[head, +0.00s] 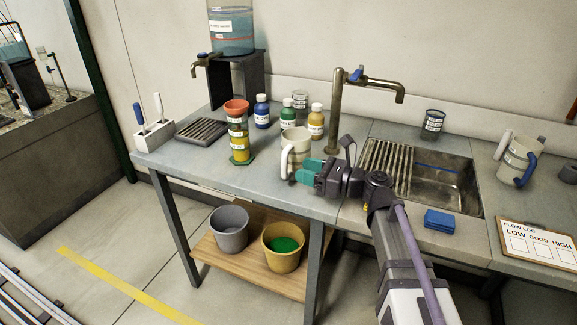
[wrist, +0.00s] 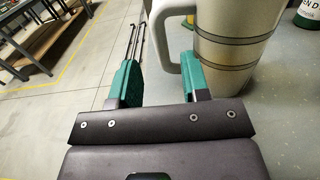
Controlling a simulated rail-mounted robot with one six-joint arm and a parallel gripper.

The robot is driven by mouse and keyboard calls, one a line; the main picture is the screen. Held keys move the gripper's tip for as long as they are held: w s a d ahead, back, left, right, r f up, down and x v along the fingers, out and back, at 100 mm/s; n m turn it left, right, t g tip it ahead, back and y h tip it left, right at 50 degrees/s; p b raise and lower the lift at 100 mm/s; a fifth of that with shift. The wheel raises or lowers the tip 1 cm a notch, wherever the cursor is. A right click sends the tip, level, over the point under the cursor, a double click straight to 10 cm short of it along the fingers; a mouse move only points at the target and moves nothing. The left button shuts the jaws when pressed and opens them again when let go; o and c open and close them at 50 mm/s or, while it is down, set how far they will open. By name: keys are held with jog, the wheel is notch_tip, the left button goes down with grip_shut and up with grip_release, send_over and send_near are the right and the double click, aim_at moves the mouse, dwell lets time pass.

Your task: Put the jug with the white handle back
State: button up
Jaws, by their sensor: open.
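The jug with the white handle (head: 297,148) stands upright on the grey counter, left of the tall tap. Its handle faces left in the head view. My gripper (head: 306,170) is just in front of the jug at its lower right, with teal fingers pointing left. In the wrist view my gripper (wrist: 158,75) is open with nothing held between its fingers. The jug (wrist: 236,45) stands at the upper right there, and its handle (wrist: 162,35) reaches close to the right finger. I cannot tell whether they touch.
A pale jug with a blue handle (head: 519,162) stands right of the sink (head: 440,185). Bottles (head: 316,122) stand behind the white-handled jug. A stacked yellow column (head: 238,138) is to its left. A blue sponge (head: 439,220) lies at the front edge. Buckets (head: 229,232) sit on the shelf below.

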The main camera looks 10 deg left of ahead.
jog(key=v, duration=0.5)
jog(key=shift+s+d, duration=0.1)
jog(key=shift+d, duration=0.25)
jog(key=shift+s+r+n+p, duration=0.1)
jog(key=shift+s+n+p, duration=0.1)
jog(key=shift+n+p, duration=0.15)
jog(key=s+n+h+p, duration=0.1)
jog(key=p, duration=0.1)
jog(key=s+d+n+g+h+p, duration=0.1)
jog(key=n+h, duration=0.1)
jog(key=s+n+h+p, duration=0.1)
jog(key=n+p, duration=0.1)
jog(key=shift+s+d+p, duration=0.25)
jog(key=shift+s+p, duration=0.1)
jog(key=s+d+n+g+h+p, duration=0.1)
jog(key=s+d+n+h+p, duration=0.4)
jog(key=d+n+h, duration=0.1)
jog(key=s+d+n+g+h+p, duration=0.2)
jog(key=s+d+n+h+p, duration=0.3)
jog(key=d+n+h, duration=0.2)
jog(key=d+n, duration=0.2)
jog(key=d, duration=0.1)
jog(key=shift+d+f+h, duration=0.3)
jog(key=shift+d, duration=0.05)
